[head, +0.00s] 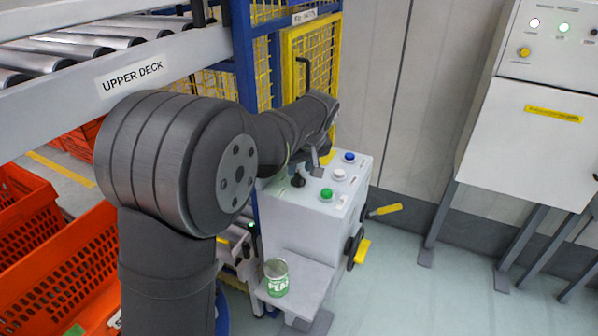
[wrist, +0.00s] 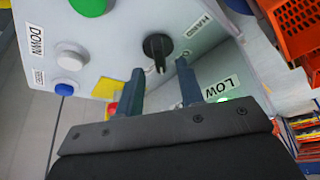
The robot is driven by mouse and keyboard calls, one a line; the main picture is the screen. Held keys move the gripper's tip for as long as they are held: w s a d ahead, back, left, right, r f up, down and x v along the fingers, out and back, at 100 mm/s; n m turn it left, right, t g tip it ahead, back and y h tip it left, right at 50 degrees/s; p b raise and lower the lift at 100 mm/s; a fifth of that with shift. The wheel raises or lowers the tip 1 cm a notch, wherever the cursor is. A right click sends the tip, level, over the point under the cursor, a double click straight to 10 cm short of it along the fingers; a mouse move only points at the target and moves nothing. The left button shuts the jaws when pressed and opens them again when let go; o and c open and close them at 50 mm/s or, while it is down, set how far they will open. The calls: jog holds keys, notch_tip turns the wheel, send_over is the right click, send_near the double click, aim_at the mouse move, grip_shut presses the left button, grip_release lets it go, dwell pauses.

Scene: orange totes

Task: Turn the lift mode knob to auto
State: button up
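The black lift mode knob (wrist: 158,46) sits on the sloped top of a light grey control box (head: 320,215). It also shows in the head view (head: 298,180), below my gripper (head: 318,160). In the wrist view its narrow grip points down the picture, between the tips of my gripper (wrist: 160,66). The two fingers are spread apart, with no contact on the knob visible. A label that seems to read HAND (wrist: 198,27) is right of the knob, upside down. No AUTO label is readable.
The box top carries a green button (head: 326,194), a white button (head: 339,175) and a blue button (head: 349,157). A yellow square (wrist: 103,89) is near the left finger. A yellow cage (head: 310,60) rises behind.

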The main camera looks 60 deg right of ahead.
aim_at(298, 178)
jog(key=shift+x, duration=1.35)
grip_shut()
jog(key=shift+m+h, duration=0.3)
jog(key=shift+m, duration=0.5)
grip_release()
